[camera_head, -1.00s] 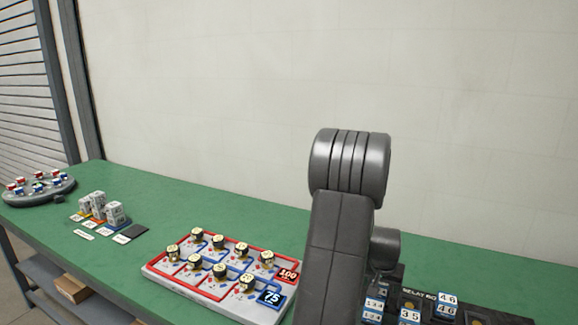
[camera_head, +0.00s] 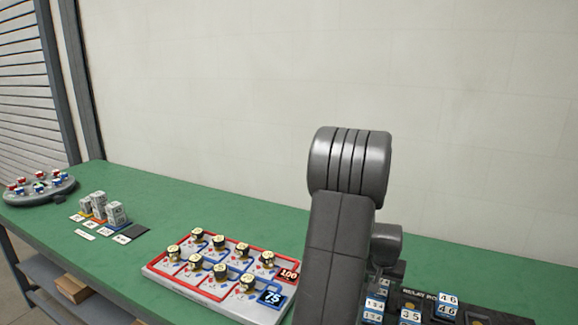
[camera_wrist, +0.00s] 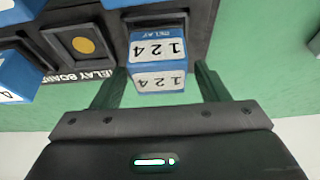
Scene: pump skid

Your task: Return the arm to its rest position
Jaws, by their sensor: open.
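My gripper (camera_wrist: 158,88) is open in the wrist view, its two dark fingers apart. A relay block (camera_wrist: 158,62) with a blue top edge and the number 124 shows upside down between and beyond the fingers. It sits at the relay board (camera_wrist: 112,25); I cannot tell whether the fingers touch it. In the head view my grey arm (camera_head: 338,250) stands raised in front of the table and hides part of the relay board (camera_head: 487,297). My gripper is not clearly visible there.
The green table (camera_head: 150,235) holds a red and blue panel (camera_head: 222,275) with several knobs, a group of grey blocks (camera_head: 116,213) on cards, and a round grey tray (camera_head: 40,190) at far left. A relay numbered 35 (camera_head: 410,314) and one numbered 46 (camera_head: 447,304) stand on the board.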

